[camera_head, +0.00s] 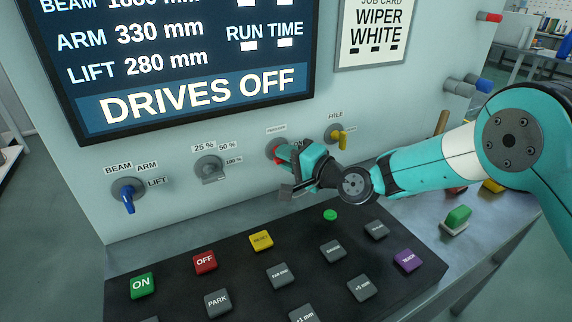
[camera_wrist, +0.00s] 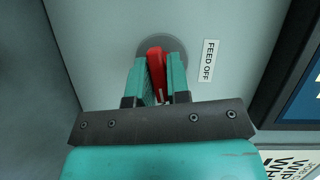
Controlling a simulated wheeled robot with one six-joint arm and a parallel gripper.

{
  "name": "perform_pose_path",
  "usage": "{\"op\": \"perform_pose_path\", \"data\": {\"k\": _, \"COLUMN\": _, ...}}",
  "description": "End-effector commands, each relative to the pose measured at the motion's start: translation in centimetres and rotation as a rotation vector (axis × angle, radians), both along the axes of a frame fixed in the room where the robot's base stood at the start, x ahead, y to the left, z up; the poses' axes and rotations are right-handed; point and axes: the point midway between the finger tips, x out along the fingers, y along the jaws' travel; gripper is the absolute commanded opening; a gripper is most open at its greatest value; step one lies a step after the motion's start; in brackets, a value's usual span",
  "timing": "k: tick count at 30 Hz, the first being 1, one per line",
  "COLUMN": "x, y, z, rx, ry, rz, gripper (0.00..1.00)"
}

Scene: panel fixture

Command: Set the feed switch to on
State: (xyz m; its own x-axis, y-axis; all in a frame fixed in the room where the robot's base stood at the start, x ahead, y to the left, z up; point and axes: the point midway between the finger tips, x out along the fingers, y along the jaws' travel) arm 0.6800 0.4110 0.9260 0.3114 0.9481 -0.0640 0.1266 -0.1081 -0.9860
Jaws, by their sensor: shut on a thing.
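The feed switch is a red handle (camera_head: 277,154) on a round grey plate on the panel. In the wrist view the red handle (camera_wrist: 156,62) stands between the two teal fingers of my gripper (camera_wrist: 155,72), which is shut on it. A label reading FEED OFF (camera_wrist: 208,60) is beside the plate. In the head view my gripper (camera_head: 284,154) reaches the switch from the right and partly covers it. An ON label (camera_head: 298,143) shows partly there. The handle's exact angle is hard to tell.
A blue selector (camera_head: 127,195) and a grey selector (camera_head: 210,170) are to the left; a yellow switch (camera_head: 341,138) is close on the right. A screen (camera_head: 200,105) reads DRIVES OFF. Below is a black console (camera_head: 180,270) with several buttons.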

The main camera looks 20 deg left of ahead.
Motion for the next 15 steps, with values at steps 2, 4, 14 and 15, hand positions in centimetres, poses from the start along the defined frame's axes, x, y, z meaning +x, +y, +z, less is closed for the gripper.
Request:
{"op": "perform_pose_path", "data": {"k": 2, "x": 0.16, "y": -0.08, "z": -0.28, "rx": 0.031, "ry": 0.033, "rz": -0.004, "gripper": 0.00}}
{"op": "perform_pose_path", "data": {"k": 4, "x": 0.17, "y": -0.09, "z": -0.24, "rx": 0.054, "ry": 0.060, "rz": -0.004, "gripper": 0.00}}
{"op": "perform_pose_path", "data": {"k": 14, "x": 0.19, "y": -0.11, "z": -0.12, "rx": 0.114, "ry": 0.131, "rz": -0.005, "gripper": 0.00}}
{"op": "perform_pose_path", "data": {"k": 15, "x": 0.19, "y": -0.11, "z": -0.09, "rx": 0.117, "ry": 0.133, "rz": -0.006, "gripper": 0.00}}
